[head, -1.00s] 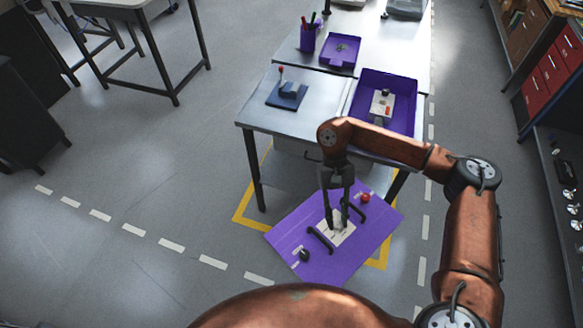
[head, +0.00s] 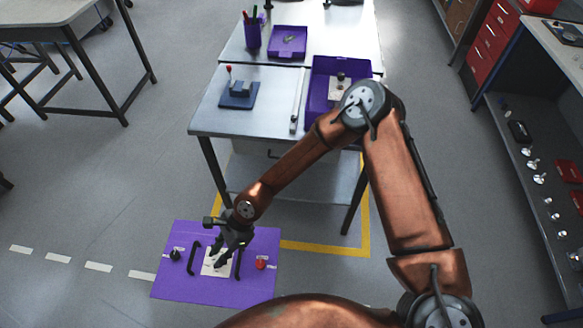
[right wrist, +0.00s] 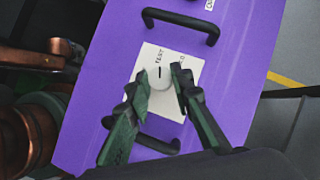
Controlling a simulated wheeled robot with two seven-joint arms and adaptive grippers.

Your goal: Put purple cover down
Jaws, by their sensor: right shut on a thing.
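The purple cover (head: 215,291) is a flat panel at the lower left in the head view. It has two black bar handles, a black knob, a red knob (head: 261,263) and a white plate with a grey dial in the middle. My right gripper (head: 220,257) is above the white plate. In the right wrist view my fingers (right wrist: 163,82) are closed around the round grey dial (right wrist: 161,96) on the cover (right wrist: 105,70). The cover looks roughly level; I cannot tell whether it touches the floor. My left gripper is not in view.
A metal table (head: 205,119) stands ahead with a purple tray (head: 315,104), a blue block fixture (head: 240,93) and a pen cup (head: 252,38). Yellow tape (head: 320,247) marks the floor beneath it. Shelving is on the right. Open floor lies left of the table.

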